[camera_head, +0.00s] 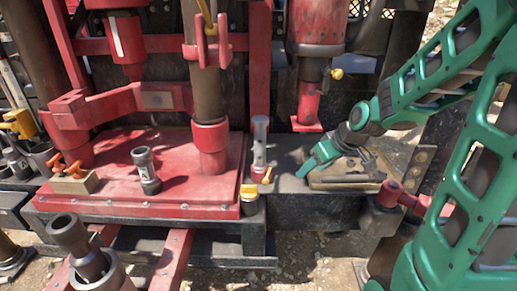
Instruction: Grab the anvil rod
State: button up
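No part is clearly marked as the anvil rod. One candidate is an upright grey metal rod (260,146) at the right edge of the red platform. Another is a short grey cylinder with a dark hollow top (147,170), standing on the platform. My green arm reaches in from the right. My gripper (305,172) is at its end, pointing down and left, to the right of the upright rod and apart from it. Only one green finger shows clearly, so its opening is hard to tell. I see nothing held in it.
The red platform (110,207) carries a red post (210,145) and a brass block with orange handles (74,180). A red cylinder (310,100) hangs above my gripper. A yellow-topped part (250,199) is by the platform's right corner. Large grey tubes (85,255) stand front left.

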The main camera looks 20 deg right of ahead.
aim_at(265, 144)
jog(key=w+a+n+t+y, duration=0.1)
jog(key=w+a+t, duration=0.1)
jog(key=w, duration=0.3)
jog(key=w+a+n+t+y, duration=0.1)
jog(key=w+a, duration=0.2)
jog(key=w, duration=0.2)
jog(key=w+a+t+y, duration=0.1)
jog(key=w+a+t, duration=0.1)
jog(key=w, duration=0.3)
jog(key=shift+w+a+r+n+t+y, duration=0.15)
jog(key=shift+w+r+n+t+y, duration=0.15)
jog(key=shift+r+n+y, duration=0.1)
jog(key=x, duration=1)
jog(key=shift+w+a, duration=0.35)
jog(key=shift+r, duration=0.1)
grip_shut()
